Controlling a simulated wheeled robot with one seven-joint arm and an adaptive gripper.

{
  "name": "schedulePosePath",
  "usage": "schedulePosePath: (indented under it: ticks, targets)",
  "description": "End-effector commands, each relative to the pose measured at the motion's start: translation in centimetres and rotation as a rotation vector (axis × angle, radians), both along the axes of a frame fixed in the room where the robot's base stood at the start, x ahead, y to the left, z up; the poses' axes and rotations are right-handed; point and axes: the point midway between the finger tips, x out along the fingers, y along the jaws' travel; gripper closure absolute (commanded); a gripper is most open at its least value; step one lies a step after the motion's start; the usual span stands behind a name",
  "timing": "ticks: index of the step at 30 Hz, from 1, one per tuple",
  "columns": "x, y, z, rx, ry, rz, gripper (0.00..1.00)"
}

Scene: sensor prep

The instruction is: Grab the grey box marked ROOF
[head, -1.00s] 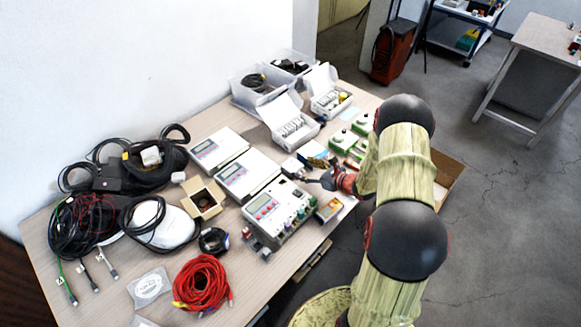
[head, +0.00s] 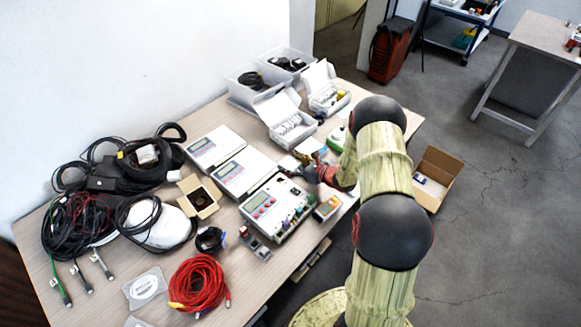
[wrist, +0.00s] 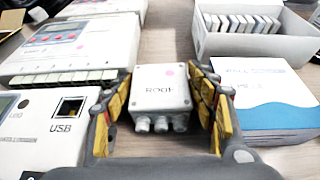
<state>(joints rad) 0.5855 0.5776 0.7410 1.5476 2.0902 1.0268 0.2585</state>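The grey box marked ROOF (wrist: 161,88) sits on the table, its lettered face up and several cable glands facing me in the wrist view. In the head view the box (head: 289,163) is small and partly hard to make out beside my gripper (head: 301,169). My gripper (wrist: 162,108) is open, with its yellow-padded fingers on either side of the box in the wrist view. A narrow gap shows on the box's right side; contact on the left is hard to tell.
A device with a USB port (wrist: 68,108) is close at left, and a white-and-blue box (wrist: 262,95) close at right. Behind stands an open case of white pieces (wrist: 255,35). Larger white meters (head: 243,172) crowd the table in the head view.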

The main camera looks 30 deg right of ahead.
Motion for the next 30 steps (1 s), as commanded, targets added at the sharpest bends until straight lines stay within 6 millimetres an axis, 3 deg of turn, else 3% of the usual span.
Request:
schedulePosePath:
  ticks: [16,25,30]
  targets:
    - [0.0,0.0,0.0,0.000,0.000,0.000,0.77]
    - [0.0,0.0,0.2,-0.001,-0.001,-0.001,0.77]
    - [0.0,0.0,1.5,-0.001,-0.002,0.001,0.77]
